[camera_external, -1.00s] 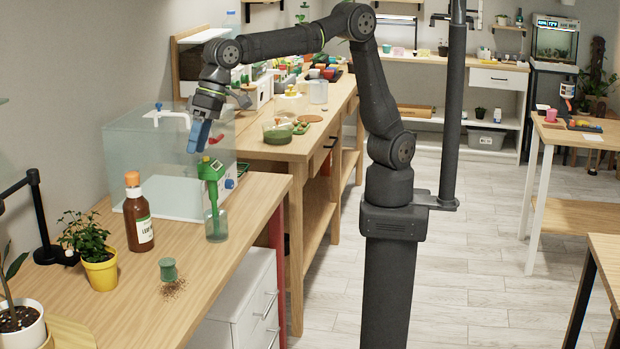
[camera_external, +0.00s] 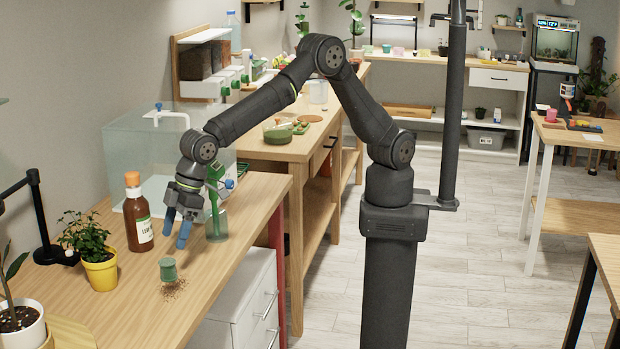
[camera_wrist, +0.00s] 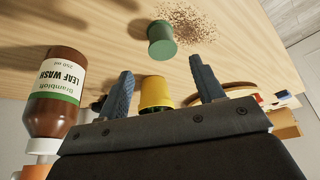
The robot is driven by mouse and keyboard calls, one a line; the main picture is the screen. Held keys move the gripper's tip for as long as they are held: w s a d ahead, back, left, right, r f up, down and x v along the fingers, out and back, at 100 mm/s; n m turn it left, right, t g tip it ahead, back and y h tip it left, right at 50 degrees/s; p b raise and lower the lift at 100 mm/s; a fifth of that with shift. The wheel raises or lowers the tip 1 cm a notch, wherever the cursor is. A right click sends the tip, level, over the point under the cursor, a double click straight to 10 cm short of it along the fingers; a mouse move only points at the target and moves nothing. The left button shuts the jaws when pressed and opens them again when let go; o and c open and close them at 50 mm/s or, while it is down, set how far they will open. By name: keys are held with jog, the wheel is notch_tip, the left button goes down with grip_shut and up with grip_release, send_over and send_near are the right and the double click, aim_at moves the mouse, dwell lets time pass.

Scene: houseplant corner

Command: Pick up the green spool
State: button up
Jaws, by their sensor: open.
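The green spool (camera_external: 168,269) stands on the wooden table near its front edge, beside a patch of brown crumbs. In the wrist view the spool (camera_wrist: 161,38) shows ahead of my fingertips, roughly between their lines. My gripper (camera_external: 176,229) is open and empty, with its blue fingers pointing down above the table. It is above and behind the spool in the outside view, apart from it. In the wrist view my gripper (camera_wrist: 160,78) shows both fingers spread wide.
A brown leaf wash bottle (camera_external: 138,215) stands left of my gripper. A green-topped clear bottle (camera_external: 216,222) stands close on its right. A yellow potted plant (camera_external: 99,270) is left of the spool. A glass tank (camera_external: 150,140) is behind. Table front of the crumbs (camera_external: 173,289) is clear.

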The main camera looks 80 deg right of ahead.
aim_at(167, 261)
jog(key=x, duration=0.8)
jog(key=shift+a, duration=0.2)
jog(key=shift+c, duration=0.4)
jog(key=c, duration=0.9)
